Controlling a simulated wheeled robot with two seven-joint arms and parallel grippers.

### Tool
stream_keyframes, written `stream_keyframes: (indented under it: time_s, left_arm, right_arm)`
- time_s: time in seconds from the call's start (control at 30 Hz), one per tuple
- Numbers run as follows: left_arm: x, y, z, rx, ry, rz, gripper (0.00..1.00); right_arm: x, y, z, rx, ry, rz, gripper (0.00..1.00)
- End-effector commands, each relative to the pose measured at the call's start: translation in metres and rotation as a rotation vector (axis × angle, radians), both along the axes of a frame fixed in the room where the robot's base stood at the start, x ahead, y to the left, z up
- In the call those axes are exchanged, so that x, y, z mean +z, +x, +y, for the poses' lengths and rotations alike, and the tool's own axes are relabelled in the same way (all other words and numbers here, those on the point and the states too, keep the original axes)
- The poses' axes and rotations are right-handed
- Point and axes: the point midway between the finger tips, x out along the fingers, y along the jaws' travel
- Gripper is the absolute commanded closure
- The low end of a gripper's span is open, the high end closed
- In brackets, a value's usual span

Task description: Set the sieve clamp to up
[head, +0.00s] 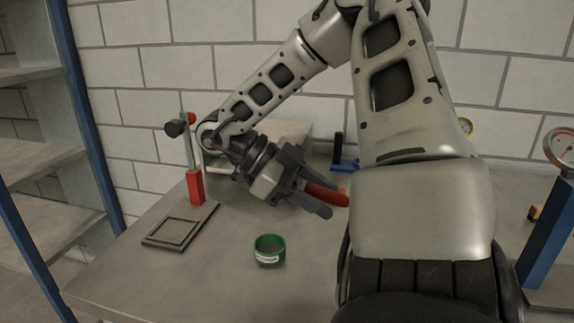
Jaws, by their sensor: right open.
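A red handle (332,196) shows at the fingers of my right gripper (322,199). It may belong to the sieve clamp, but its base and the sieve are hidden behind my arm and gripper, so I cannot tell its setting. The right gripper is open, with its fingers pointing right and slightly down on either side of the handle in the picture. I cannot tell whether they touch it. My left gripper is not in view.
A green labelled ring-shaped container (269,250) stands on the grey table (200,285). A red post (195,188) with a dark square frame (172,232) stands at left. A blue stand with a gauge (561,148) is at right. My right arm covers the middle right.

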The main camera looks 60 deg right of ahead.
Motion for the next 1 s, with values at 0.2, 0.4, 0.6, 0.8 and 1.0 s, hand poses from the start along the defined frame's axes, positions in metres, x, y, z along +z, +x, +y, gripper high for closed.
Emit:
stream_keyframes:
  time_s: [0.2, 0.4, 0.6, 0.8, 1.0]
  left_arm:
    - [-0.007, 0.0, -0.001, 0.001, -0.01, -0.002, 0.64]
    - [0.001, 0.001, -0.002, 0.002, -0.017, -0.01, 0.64]
    - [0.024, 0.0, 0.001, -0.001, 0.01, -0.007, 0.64]
    - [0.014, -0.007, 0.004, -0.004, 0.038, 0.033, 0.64]
    - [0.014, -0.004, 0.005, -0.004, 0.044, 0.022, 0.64]
  right_arm:
    - [0.022, 0.037, 0.011, 0.002, -0.003, -0.001, 0.59]
    - [0.052, 0.078, 0.024, 0.001, -0.007, 0.002, 0.59]
    - [0.078, 0.107, 0.033, 0.001, 0.003, 0.005, 0.59]
    - [0.081, 0.118, 0.036, 0.0, 0.002, 0.005, 0.59]
    - [0.079, 0.12, 0.037, 0.0, 0.002, 0.002, 0.59]
